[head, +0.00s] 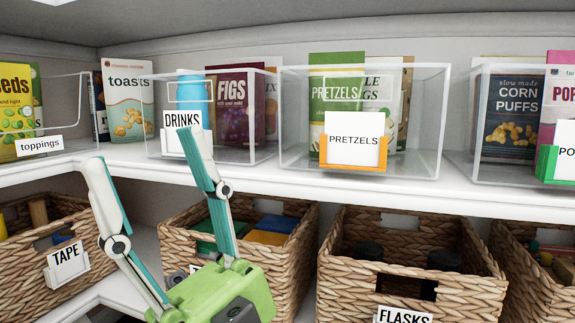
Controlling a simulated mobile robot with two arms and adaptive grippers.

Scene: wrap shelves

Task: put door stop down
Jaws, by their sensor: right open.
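My right gripper (142,152) rises from the bottom of the head view, in front of the shelves. Its two fingers are spread wide and nothing shows between them. I cannot make out a door stop for certain. Dark round objects (442,260) lie in the wicker basket labelled FLASKS (420,290), but I cannot tell what they are. Green, blue and yellow items (266,238) lie in the wicker basket (290,275) behind the gripper, whose label is mostly hidden. My left gripper is not in view.
A wicker basket labelled TAPE (25,270) stands at the lower left. On the white upper shelf (300,188) stand clear bins, including those labelled DRINKS (252,157) and PRETZELS (427,130), holding boxes and a blue bottle (192,98). The shelf edge passes behind the gripper fingers.

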